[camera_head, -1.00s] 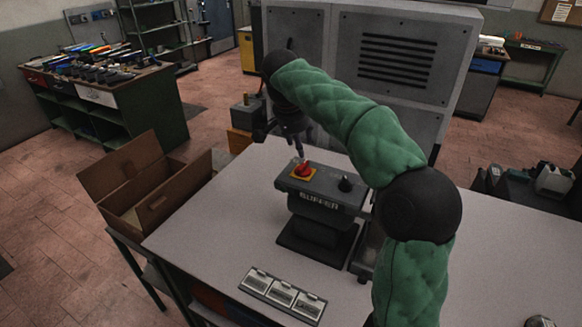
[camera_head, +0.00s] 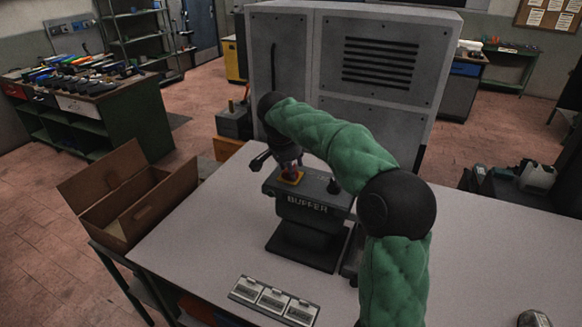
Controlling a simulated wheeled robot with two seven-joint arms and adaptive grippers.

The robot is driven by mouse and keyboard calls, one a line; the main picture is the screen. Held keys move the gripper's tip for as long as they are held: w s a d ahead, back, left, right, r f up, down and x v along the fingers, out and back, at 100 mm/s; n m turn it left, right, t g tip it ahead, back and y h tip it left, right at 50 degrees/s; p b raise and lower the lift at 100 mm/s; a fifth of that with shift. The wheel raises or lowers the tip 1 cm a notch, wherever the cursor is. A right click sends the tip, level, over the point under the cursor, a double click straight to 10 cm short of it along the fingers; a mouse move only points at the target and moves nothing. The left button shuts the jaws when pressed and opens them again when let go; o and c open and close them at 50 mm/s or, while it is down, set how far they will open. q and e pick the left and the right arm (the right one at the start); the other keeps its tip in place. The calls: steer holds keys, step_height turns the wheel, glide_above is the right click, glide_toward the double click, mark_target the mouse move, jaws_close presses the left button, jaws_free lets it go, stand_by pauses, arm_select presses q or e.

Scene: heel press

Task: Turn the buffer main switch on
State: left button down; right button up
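The grey buffer unit (camera_head: 307,203), lettered "BUFFER", stands on the table on a dark base. On its top are a yellow plate (camera_head: 291,178) at the left and a black knob (camera_head: 334,187) at the right. My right gripper (camera_head: 289,170) reaches in from the right and points down over the yellow plate. It covers most of the red button there, at or just above it; I cannot tell whether they touch. Its fingers are too small and hidden to show whether they are open. My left gripper is out of view.
An open cardboard box (camera_head: 130,200) stands left of the table (camera_head: 200,255). Several labelled plates (camera_head: 272,301) lie at the table's front. A large grey cabinet (camera_head: 380,65) stands behind. The table's right side is mostly clear, with a dark object (camera_head: 534,318) at its front.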

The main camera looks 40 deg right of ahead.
jaws_close()
